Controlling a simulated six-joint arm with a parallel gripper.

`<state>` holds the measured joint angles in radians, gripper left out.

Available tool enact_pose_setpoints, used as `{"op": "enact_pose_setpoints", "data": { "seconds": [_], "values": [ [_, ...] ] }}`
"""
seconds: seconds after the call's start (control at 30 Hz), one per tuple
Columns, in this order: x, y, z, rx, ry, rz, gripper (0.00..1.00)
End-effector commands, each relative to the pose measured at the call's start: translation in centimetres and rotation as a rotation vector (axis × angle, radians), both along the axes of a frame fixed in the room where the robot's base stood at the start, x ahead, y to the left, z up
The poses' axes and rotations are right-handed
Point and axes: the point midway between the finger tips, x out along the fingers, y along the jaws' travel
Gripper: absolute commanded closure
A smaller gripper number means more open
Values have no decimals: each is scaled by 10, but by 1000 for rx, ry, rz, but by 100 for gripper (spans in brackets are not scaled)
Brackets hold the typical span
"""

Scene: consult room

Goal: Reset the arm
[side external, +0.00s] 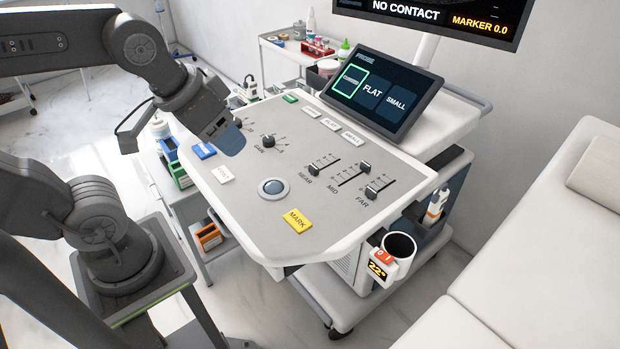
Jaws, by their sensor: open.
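My gripper (228,139) is open and hangs over the left part of the console panel (235,205), close to the GAIN knob (268,141). It points down and to the right, and I see nothing held in it. My arm reaches in from the left, bent at the elbow.
The panel carries sliders (367,167), a trackball (273,188), a yellow MARK button (297,220) and a blue button (204,151). A tilted touchscreen (382,92) stands behind. A couch (540,240) stands right.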

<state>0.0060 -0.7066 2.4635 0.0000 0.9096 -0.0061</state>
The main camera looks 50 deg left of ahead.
Motion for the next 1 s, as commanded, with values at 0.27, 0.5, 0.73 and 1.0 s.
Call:
{"op": "enact_pose_setpoints", "data": {
  "seconds": [0.27,0.5,0.73,1.0],
  "values": [
    [-9,1,-5,3,-17,1,47],
    [-8,1,-5,3,-17,1,47],
    [-8,1,-5,3,-16,1,47],
    [-8,1,-5,3,-16,1,47]
  ]
}}
